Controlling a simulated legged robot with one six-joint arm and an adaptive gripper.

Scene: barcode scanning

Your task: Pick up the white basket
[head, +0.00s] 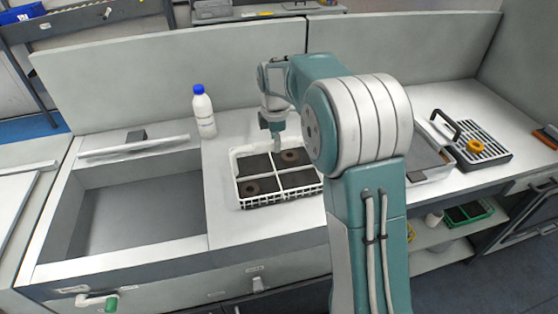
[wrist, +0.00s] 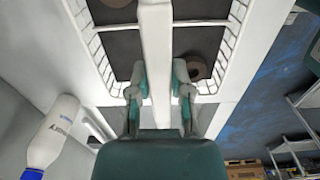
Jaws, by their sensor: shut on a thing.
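The white basket (head: 241,205) stands on the counter in the middle of the head view. It has slatted walls, dark compartments split by white dividers, and brown round pieces inside.
A white bottle with a blue cap (head: 204,112) stands behind and left of the basket. A sunken sink (head: 140,215) lies to the left. A grey tray (head: 428,160) and a black rack (head: 481,143) are to the right. A back panel (head: 180,80) rises behind.

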